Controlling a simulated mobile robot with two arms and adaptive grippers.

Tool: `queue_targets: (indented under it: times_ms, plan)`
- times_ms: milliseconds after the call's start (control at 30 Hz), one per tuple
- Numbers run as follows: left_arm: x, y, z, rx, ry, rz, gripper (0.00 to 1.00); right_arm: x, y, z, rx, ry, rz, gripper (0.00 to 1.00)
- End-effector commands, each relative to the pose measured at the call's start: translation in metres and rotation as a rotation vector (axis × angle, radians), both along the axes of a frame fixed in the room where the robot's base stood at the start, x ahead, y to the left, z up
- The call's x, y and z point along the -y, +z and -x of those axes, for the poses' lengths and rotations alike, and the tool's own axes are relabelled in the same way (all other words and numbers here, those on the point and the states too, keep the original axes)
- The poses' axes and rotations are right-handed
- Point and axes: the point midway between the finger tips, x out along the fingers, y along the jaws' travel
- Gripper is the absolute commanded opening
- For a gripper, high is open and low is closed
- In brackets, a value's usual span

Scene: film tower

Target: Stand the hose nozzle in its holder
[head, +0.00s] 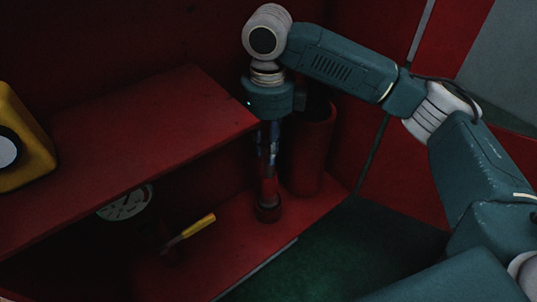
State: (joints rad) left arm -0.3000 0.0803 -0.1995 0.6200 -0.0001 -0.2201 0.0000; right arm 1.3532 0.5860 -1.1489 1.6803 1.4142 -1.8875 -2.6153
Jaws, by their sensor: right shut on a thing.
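The hose nozzle (267,190) is dark red with a darker round lower end. It hangs upright below my right gripper (267,150), which points straight down and is shut on its upper part. The fingers and the top of the nozzle are dark and hard to make out. The holder (309,155) looks to be the upright dark red cylinder just right of the nozzle. The nozzle is beside the holder, not in it. I cannot tell whether the nozzle's lower end touches the lower shelf. My left gripper is not in view.
A red upper shelf (140,140) ends just left of my right gripper. A yellow box (22,140) stands on it. Below are a round gauge (127,204) and a yellow-handled item (190,230). The lower red shelf (245,245) is clear at its front.

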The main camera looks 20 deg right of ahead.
Motion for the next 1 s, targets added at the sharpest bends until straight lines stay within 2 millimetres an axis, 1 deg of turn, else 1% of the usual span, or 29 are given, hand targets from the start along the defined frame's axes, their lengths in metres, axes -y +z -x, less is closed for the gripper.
queue_targets:
  times_ms: [167,300,400,733,767,800,833,1000]
  plan:
    - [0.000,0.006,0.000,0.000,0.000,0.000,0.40,0.000,-0.008,0.000,-0.001,0.000,-0.002,0.00]
    - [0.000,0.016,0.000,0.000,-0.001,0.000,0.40,0.000,-0.026,0.001,-0.002,-0.001,-0.001,0.00]
    - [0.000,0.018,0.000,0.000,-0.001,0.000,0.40,0.000,-0.036,0.000,0.001,-0.001,-0.002,0.00]
    - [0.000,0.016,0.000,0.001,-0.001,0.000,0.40,0.000,-0.040,0.000,0.002,0.000,-0.002,0.00]
    - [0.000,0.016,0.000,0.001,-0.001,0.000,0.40,0.000,-0.040,0.000,0.001,0.000,-0.002,0.29]
    - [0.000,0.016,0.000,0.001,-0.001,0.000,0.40,0.000,-0.040,0.000,0.001,0.000,-0.002,0.37]
    - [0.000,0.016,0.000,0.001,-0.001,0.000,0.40,0.000,-0.040,0.000,0.001,0.000,-0.002,0.42]
    - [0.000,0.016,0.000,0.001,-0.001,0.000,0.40,0.000,-0.040,0.000,0.001,0.000,-0.002,0.42]
